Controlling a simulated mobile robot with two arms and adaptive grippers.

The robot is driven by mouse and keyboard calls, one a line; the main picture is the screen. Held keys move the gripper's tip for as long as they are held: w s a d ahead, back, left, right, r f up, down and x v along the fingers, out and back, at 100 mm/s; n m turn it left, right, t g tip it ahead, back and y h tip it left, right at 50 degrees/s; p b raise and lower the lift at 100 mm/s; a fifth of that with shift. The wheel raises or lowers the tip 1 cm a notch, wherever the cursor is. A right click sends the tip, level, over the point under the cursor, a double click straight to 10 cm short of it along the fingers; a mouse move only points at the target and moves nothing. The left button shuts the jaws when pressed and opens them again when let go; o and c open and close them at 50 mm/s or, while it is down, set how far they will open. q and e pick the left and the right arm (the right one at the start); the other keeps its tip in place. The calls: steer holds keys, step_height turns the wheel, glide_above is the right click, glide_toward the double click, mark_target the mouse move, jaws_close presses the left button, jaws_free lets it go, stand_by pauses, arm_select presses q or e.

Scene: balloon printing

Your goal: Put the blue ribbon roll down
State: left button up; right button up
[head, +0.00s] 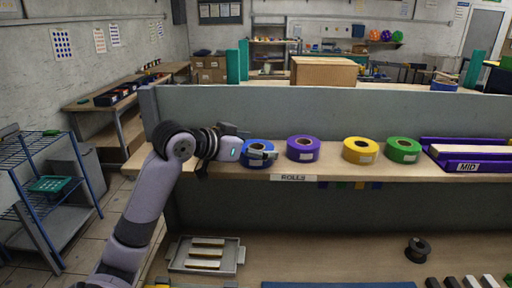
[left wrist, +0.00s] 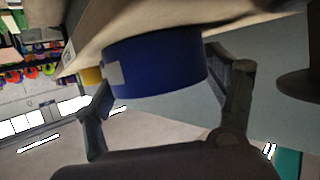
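The blue ribbon roll (head: 258,147) is at the left end of the row of rolls on the shelf marked ROLLS. My left gripper (head: 262,155) reaches it from the left, with its fingers on either side of the roll. In the left wrist view the blue roll (left wrist: 155,65), with a pale label, fills the space between the two fingers (left wrist: 160,88). Both fingers appear to touch it, so the gripper looks shut on it. The roll looks upright and at shelf level; whether its underside touches the shelf is hard to tell. My right gripper is not in view.
A purple roll (head: 303,148) stands close to the right, then a yellow roll (head: 360,150) and a green roll (head: 403,149). Purple bins (head: 475,167) are at the right end. The grey back panel (head: 330,110) rises behind. A tray (head: 205,256) lies on the bench below.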

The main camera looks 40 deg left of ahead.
arm_select(q)
steer(key=shift+s+r, duration=0.1)
steer(key=shift+r, duration=0.05)
steer(key=shift+s+a+r, duration=0.1)
steer(key=shift+s, duration=0.25)
steer(key=d+b+v, duration=0.1)
steer(key=b+v, duration=0.2)
steer(key=v, duration=0.8)
steer(key=shift+a, duration=0.4)
